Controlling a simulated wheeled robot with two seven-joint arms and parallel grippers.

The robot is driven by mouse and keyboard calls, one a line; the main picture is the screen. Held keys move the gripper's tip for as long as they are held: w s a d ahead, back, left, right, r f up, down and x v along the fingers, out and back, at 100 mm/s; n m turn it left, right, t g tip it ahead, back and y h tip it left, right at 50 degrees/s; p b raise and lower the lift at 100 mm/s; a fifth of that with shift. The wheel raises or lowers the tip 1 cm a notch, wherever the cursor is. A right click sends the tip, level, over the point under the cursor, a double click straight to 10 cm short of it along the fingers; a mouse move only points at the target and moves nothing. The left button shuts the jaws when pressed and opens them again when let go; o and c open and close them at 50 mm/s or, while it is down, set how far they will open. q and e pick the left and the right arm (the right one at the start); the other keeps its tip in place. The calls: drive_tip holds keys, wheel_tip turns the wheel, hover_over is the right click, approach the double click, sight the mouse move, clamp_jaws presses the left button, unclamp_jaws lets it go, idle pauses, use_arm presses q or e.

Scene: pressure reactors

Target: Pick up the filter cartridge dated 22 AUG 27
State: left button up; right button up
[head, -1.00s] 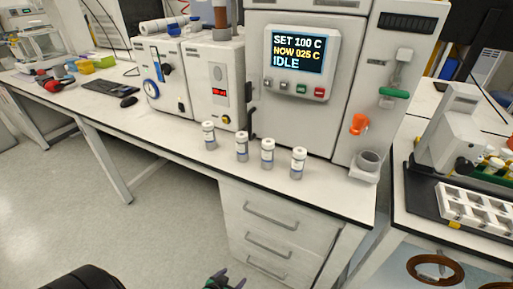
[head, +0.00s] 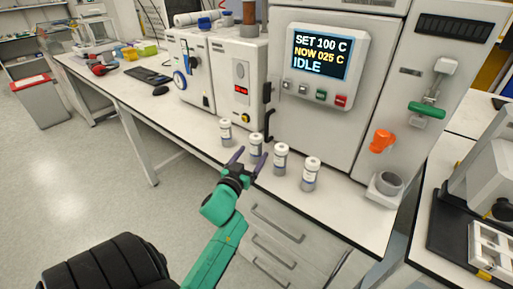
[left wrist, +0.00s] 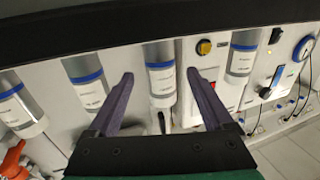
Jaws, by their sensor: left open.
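Several white cartridges with grey lower parts, blue bands and printed labels stand upright in a row on the bench. In the head view they are the leftmost (head: 226,136), second (head: 256,142), third (head: 280,157) and rightmost (head: 311,174). The dates are too small to read, so I cannot tell which is 22 AUG 27. My left gripper (head: 250,156) is open and empty at the bench's front edge, pointing at the second cartridge. In the left wrist view that cartridge (left wrist: 161,80) shows between the open fingers (left wrist: 159,76). My right gripper is not in view.
The reactor (head: 322,110) with its IDLE screen stands behind the row. An orange knob (head: 382,140) and a grey cup (head: 388,182) are to the right. A white instrument (head: 238,85) stands behind left. Neighbouring cartridges stand close on both sides.

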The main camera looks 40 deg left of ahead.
sight(253, 151)
use_arm(q)
drive_tip(key=x, duration=0.3)
drive_tip(key=shift+w+r, duration=0.1)
drive_tip(key=shift+r, duration=0.1)
drive_tip(key=shift+w+a+f, duration=0.2)
drive_tip(key=shift+w, duration=0.2)
drive_tip(key=shift+s+r, duration=0.1)
clamp_jaws()
